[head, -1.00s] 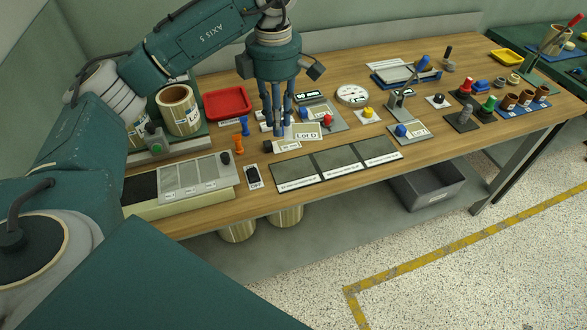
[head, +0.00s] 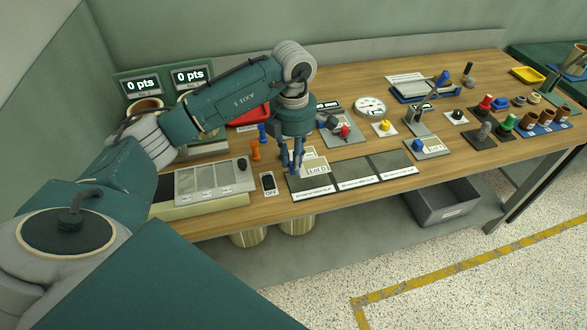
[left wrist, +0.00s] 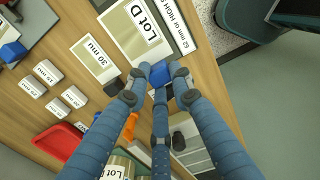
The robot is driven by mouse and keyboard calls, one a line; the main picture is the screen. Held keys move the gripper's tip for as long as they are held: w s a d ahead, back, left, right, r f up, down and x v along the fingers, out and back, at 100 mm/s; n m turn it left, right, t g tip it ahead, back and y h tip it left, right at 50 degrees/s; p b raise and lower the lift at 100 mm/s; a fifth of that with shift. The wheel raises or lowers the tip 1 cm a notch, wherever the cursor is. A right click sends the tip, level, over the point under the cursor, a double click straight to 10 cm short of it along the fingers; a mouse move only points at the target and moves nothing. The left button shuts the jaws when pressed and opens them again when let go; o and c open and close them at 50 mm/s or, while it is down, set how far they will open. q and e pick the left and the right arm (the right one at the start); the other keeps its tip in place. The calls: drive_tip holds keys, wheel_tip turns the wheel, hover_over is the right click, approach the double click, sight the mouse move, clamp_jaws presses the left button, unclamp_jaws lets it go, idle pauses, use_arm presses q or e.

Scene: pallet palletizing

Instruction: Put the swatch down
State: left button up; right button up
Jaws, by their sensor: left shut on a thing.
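The swatch is a pale card marked "Lot D" (head: 318,169); in the left wrist view it (left wrist: 128,38) shows with a blue grip (left wrist: 161,75) at its edge. My left gripper (head: 291,167) points down and is shut on the swatch's blue grip. It holds the swatch over the leftmost of three dark labelled pads (head: 303,185) along the table's front. I cannot tell whether the swatch touches the pad. My right gripper is not in view.
A "30 mu" card (left wrist: 96,62) lies close beside the swatch. A switch marked OFF (head: 268,183) and a grey sample panel (head: 210,178) are left of the pads. A blue-knobbed plate (head: 428,148) stands right of them. A grey bin (head: 442,203) is below the table.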

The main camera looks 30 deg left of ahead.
use_arm(q)
wheel_tip(320, 180, down, 4)
drive_tip(key=shift+r+p, duration=0.2)
drive_tip(key=shift+p, duration=0.3)
drive_tip(key=shift+f, duration=0.4)
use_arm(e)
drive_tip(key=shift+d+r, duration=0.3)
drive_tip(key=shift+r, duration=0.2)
use_arm(q)
drive_tip(key=shift+f, duration=0.1)
drive_tip(key=o, duration=0.9)
drive_tip(key=shift+o, duration=0.2)
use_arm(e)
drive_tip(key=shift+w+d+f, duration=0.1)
